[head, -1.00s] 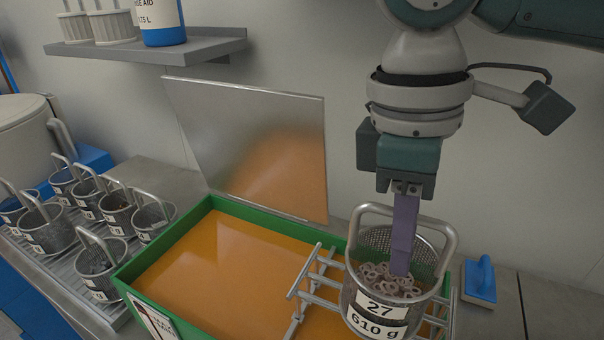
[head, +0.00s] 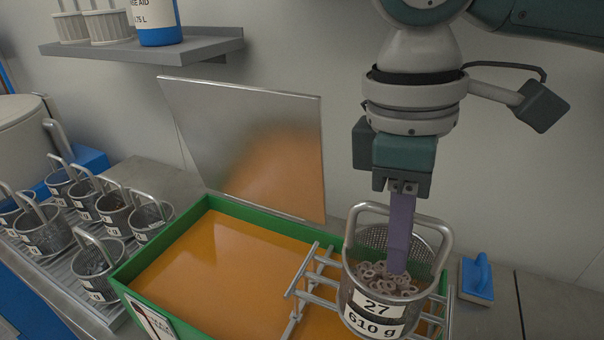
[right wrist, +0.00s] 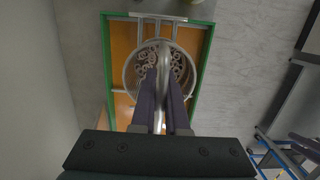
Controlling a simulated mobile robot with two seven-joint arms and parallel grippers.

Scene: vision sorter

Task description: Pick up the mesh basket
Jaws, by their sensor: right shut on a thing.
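The mesh basket (head: 375,300) is a round metal basket with a tall looped handle, labelled 27 and 610 g, and holds many small rings. It is upright at the right end of the green-rimmed tank, over the metal rack. I cannot tell whether its base touches the rack. My right gripper (head: 398,268) points down with its purple fingers shut on the handle. In the right wrist view, the handle of the basket (right wrist: 127,78) runs between the fingers of my right gripper (right wrist: 160,75). My left gripper is not in view.
The green tank (head: 160,244) holds orange liquid; its metal lid (head: 250,140) stands open behind it. The metal rack (head: 305,292) spans the tank. Several other baskets (head: 97,262) stand on a draining tray at left. A blue-handled block (head: 478,278) lies right of the tank.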

